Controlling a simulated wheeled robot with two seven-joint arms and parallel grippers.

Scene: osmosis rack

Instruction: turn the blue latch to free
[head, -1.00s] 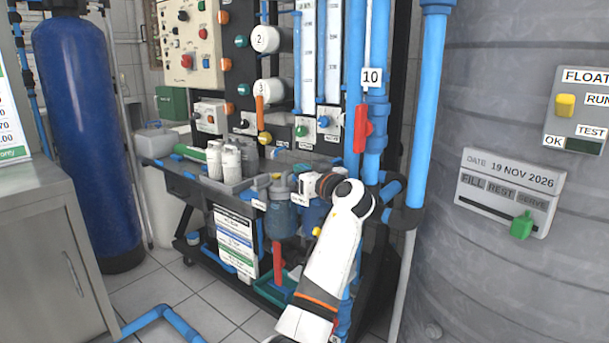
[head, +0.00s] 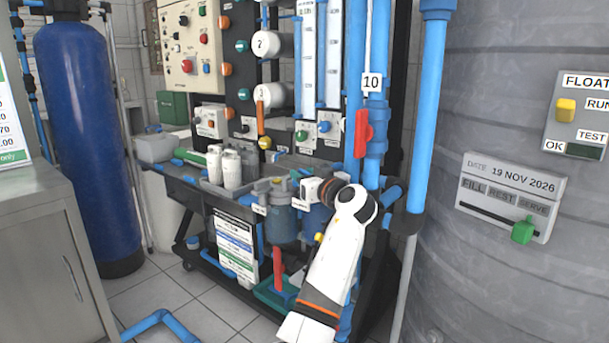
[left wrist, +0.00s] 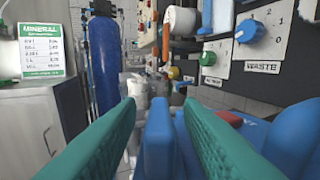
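In the left wrist view, an upright blue bar (left wrist: 158,140), which looks like the latch, stands between the two teal fingers of my left gripper (left wrist: 160,106). The fingers are apart, with a visible gap on each side of the bar. A wider blue body (left wrist: 205,150) lies behind and beside it. In the head view, my white left arm reaches up to the lower front of the rack, by the blue filter housings (head: 283,222). There my wrist hides the fingertips and the latch. My right gripper is in neither view.
White bottles (head: 231,168) stand on the rack shelf to the left. A red valve handle (head: 362,132) and blue vertical pipes (head: 429,110) are close to my arm. A grey tank (head: 480,70) fills the right side.

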